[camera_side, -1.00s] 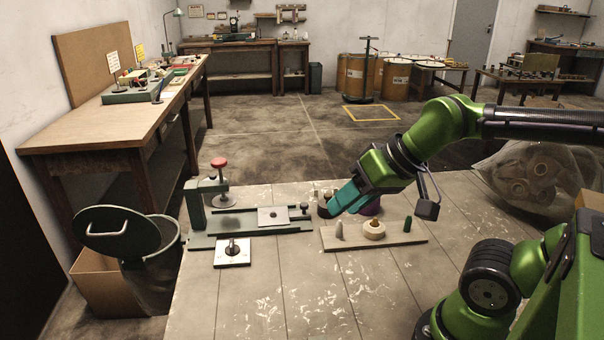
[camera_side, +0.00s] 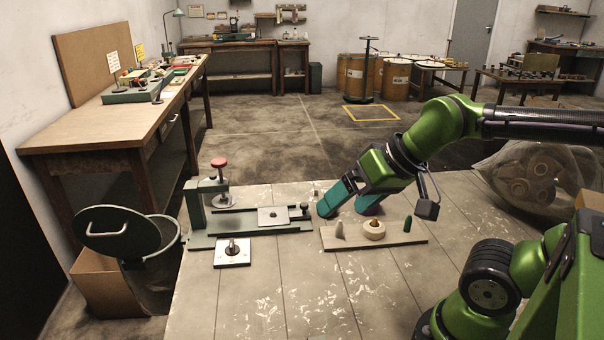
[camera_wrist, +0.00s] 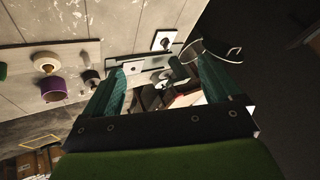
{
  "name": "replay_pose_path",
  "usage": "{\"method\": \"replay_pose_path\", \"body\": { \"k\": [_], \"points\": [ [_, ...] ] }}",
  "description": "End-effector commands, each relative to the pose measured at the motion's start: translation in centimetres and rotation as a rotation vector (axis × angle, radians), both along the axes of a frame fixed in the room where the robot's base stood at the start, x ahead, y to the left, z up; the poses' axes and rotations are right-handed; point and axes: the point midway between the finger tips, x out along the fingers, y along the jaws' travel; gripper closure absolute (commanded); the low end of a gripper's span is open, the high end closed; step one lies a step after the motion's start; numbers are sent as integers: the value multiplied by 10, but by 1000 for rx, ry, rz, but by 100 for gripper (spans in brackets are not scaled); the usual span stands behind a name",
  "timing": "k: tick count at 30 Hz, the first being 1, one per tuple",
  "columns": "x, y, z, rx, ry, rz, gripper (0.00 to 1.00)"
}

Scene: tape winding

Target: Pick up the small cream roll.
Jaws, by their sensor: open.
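The small cream roll (camera_side: 374,231) sits on a light board, around a short brown peg. In the wrist view the cream roll (camera_wrist: 44,63) is at the left, outside the span of the fingers. My gripper (camera_side: 346,209) is open and empty, with its two teal fingers apart. In the side view it is behind and a little left of the cream roll, above the far side of the board, not touching the roll. In the wrist view the fingers of my gripper (camera_wrist: 160,68) point toward the bench fixture.
A purple roll (camera_wrist: 53,90) and a dark roll (camera_wrist: 90,80) show in the wrist view. A green fixture (camera_side: 250,225) stands left. The table front is clear.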

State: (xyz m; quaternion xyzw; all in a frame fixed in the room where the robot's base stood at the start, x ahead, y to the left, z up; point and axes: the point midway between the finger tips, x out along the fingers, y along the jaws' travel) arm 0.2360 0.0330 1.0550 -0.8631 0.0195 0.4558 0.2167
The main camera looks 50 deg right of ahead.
Motion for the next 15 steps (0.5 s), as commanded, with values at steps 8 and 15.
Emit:
{"method": "replay_pose_path", "body": {
  "k": [8, 15],
  "points": [
    [3, -9, -6, 1, 26, -36, 9],
    [39, -87, -26, -73, 215, -141, 9]
  ]
}}
